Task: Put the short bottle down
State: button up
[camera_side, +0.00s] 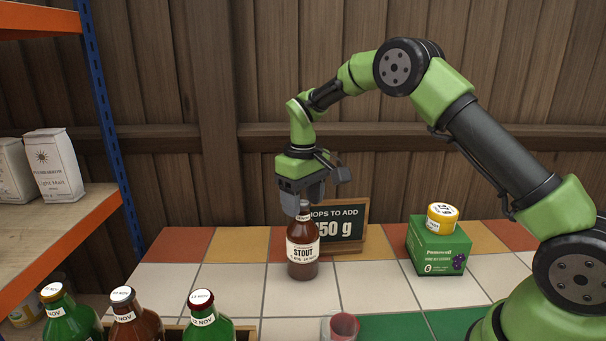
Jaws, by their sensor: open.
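The short bottle (303,262) is brown glass with a cream label reading STOUT. It stands upright on the tiled table (240,279), in front of a small chalkboard sign. My gripper (302,207) points down right over the bottle's neck and is open. The fingers hide the very top of the bottle, so I cannot tell whether they touch it.
A chalkboard sign (350,229) stands just behind the bottle. Several dated bottles (205,322) and a reddish cup (343,327) are at the front. Light tiles left of the bottle are bare.

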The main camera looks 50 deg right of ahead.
jog(key=s+a+r+t, duration=0.1)
jog(key=s+r, duration=0.1)
jog(key=r, duration=0.6)
jog(key=s+a+r+t, duration=0.1)
jog(key=s+r, duration=0.2)
jog(key=r, duration=0.5)
jog(key=s+a+m+t+y, duration=0.1)
jog(key=s+a+m+t, duration=0.1)
jog(key=s, duration=0.8)
jog(key=s+a+m+t+y, duration=0.1)
jog(key=s+a+m+t, duration=0.1)
jog(key=s, duration=0.8)
jog(key=shift+s+a+f+t, duration=0.2)
jog(key=shift+a+t, duration=0.25)
jog(key=shift+t, duration=0.15)
